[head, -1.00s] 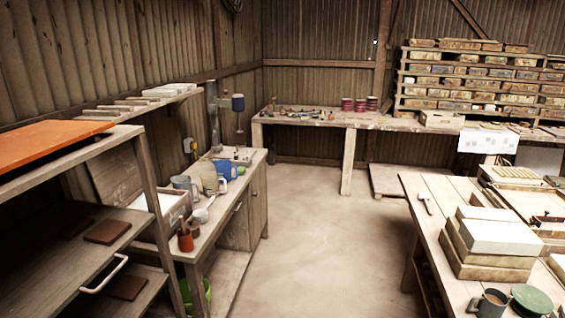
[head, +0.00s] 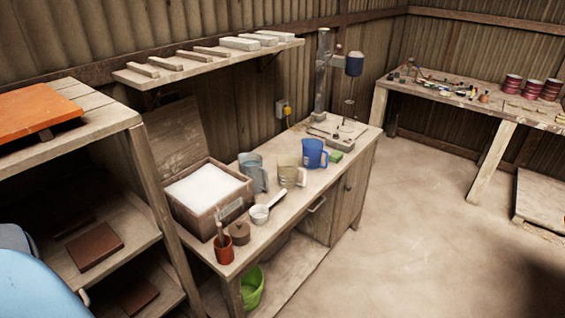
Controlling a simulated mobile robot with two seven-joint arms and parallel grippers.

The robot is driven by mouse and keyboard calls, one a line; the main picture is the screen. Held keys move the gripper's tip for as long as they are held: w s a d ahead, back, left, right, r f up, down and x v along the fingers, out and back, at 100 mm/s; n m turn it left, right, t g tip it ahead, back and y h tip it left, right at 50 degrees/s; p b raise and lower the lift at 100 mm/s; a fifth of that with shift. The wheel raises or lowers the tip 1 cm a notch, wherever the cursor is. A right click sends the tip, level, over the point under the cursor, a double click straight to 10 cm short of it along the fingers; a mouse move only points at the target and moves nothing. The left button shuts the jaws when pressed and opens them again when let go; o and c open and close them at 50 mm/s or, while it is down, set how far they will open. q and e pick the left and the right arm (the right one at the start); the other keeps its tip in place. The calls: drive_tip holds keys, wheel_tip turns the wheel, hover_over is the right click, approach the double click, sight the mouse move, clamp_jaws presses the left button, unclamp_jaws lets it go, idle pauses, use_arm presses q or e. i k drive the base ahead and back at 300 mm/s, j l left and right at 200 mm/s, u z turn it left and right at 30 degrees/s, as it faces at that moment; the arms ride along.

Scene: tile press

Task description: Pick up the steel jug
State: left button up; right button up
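A grey metal-looking jug (head: 252,172), which I take for the steel jug, stands upright on the left workbench (head: 290,214), just right of an open box of white material (head: 206,190). Its handle faces right. A beige, see-through looking jug (head: 287,171) stands close to its right, and a blue jug (head: 313,154) is further right. A white scoop or ladle (head: 262,213) lies in front of it. Neither gripper is in view. A pale blue and grey part of my own arm shows at the lower left edge.
A red-brown pot with tools (head: 223,247) and a small brown lidded item (head: 239,233) stand at the bench's front left. A shelf (head: 196,70) hangs above. A rack (head: 100,120) stands left.

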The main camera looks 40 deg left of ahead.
sight(251, 164)
drive_tip(key=i+l+u, duration=0.1)
drive_tip(key=i, duration=0.7)
drive_tip(key=i+l+u, duration=0.15)
drive_tip(key=i, duration=0.65)
drive_tip(key=i+l+u, duration=0.1)
drive_tip(key=i+u, duration=0.3)
drive_tip(key=i+l+u, duration=0.2)
drive_tip(key=u, duration=0.15)
drive_tip(key=i+l+u, duration=0.55)
drive_tip(key=u, duration=0.2)
drive_tip(key=i+l+u, duration=0.15)
drive_tip(key=l+u, duration=0.2)
drive_tip(key=i+l+u, duration=0.1)
drive_tip(key=u, duration=0.3)
drive_tip(key=l, duration=0.1)
